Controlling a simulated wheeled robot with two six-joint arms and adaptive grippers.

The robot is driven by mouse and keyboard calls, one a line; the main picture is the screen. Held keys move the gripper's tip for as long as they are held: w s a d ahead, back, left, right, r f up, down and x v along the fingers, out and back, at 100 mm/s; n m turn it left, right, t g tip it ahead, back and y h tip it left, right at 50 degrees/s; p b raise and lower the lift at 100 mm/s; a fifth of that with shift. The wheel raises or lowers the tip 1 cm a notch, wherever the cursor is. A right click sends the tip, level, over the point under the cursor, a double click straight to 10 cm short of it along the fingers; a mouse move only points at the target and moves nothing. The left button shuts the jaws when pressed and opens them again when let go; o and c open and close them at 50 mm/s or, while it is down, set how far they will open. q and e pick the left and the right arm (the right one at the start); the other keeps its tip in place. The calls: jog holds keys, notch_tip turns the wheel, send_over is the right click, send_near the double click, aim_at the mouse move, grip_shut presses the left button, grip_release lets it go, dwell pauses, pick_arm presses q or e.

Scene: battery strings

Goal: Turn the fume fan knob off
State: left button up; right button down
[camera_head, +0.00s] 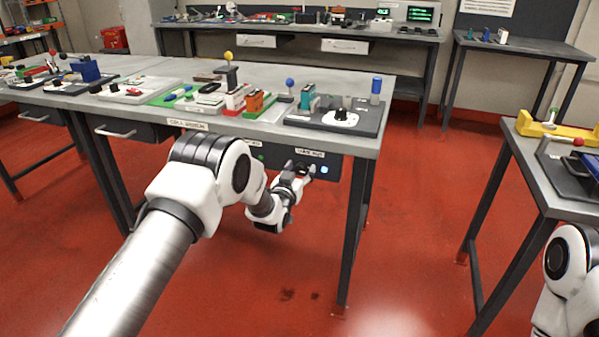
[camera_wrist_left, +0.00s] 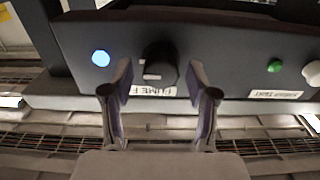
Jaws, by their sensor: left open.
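The fume fan knob (camera_wrist_left: 160,62) is a dark round knob with a light mark, on the dark panel under the middle table. In the left wrist view it lies between and just beyond the fingertips of my left gripper (camera_wrist_left: 164,85). The fingers stand open on either side of it; whether they touch it I cannot tell. A partly covered label (camera_wrist_left: 150,91) reads "FUME F". A lit blue lamp (camera_wrist_left: 101,58) is beside the knob. In the head view my left gripper (camera_head: 302,170) is at the panel and hides the knob. My right gripper is out of view.
The wrist view shows a green button (camera_wrist_left: 274,66), a white knob (camera_wrist_left: 312,73) and another label (camera_wrist_left: 275,94) on the panel. Another table (camera_head: 552,203) stands at right; red floor lies between.

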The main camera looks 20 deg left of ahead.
pick_arm(q)
grip_shut()
jog(key=shift+m, duration=0.3)
jog(key=m+b, duration=0.1)
jog(key=m, duration=0.2)
jog(key=shift+d+f, duration=0.1)
jog(key=m+b, duration=0.1)
jog(key=m, duration=0.4)
jog(key=shift+d+m+b, duration=0.1)
jog(key=shift+m+b, duration=0.3)
jog(key=m+b, duration=0.1)
jog(key=m, duration=0.3)
jog(key=shift+f, duration=0.15)
jog(key=m, duration=0.4)
jog(key=shift+b, duration=0.35)
jog(key=shift+m, duration=0.4)
